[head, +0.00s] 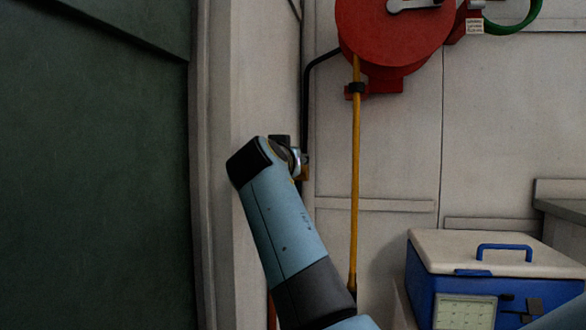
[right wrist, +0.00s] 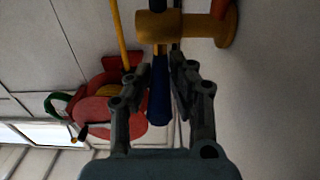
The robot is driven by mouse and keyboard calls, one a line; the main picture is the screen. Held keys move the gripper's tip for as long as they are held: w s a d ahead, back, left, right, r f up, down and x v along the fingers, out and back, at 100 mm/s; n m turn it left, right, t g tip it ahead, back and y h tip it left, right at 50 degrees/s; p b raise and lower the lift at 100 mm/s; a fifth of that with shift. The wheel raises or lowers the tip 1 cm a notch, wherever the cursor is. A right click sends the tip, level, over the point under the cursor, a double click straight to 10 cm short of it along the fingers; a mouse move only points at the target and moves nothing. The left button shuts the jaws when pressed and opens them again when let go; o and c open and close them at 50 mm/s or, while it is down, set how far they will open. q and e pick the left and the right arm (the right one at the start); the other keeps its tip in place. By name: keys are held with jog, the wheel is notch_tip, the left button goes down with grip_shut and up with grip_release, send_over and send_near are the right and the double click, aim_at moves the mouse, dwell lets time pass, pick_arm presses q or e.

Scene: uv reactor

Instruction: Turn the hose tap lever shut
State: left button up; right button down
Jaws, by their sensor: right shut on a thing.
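The brass hose tap (right wrist: 160,26) is at the top of the right wrist view, with its blue lever (right wrist: 158,98) pointing down between my fingers. My right gripper (right wrist: 157,82) is shut on this lever, with one finger on each side of it. In the head view a small bit of the brass tap (head: 304,173) shows beside my right wrist. My wrist hides the lever and the gripper fingers there. My left gripper is in neither view.
A red hose reel (head: 393,32) hangs on the pale wall, with a yellow hose (head: 355,180) running down from it. A black pipe (head: 306,105) runs down close to the tap. A blue cooler box (head: 480,280) with a white lid stands at lower right. A dark green panel (head: 95,170) fills the left.

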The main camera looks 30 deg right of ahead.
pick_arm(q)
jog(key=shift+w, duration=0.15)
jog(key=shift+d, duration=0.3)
pick_arm(e)
jog(key=c, duration=1.2)
grip_release()
jog(key=shift+w, duration=0.1)
jog(key=shift+r, duration=0.2)
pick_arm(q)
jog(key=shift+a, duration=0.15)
pick_arm(e)
notch_tip(320, 180, up, 10)
jog(key=shift+f, duration=0.2)
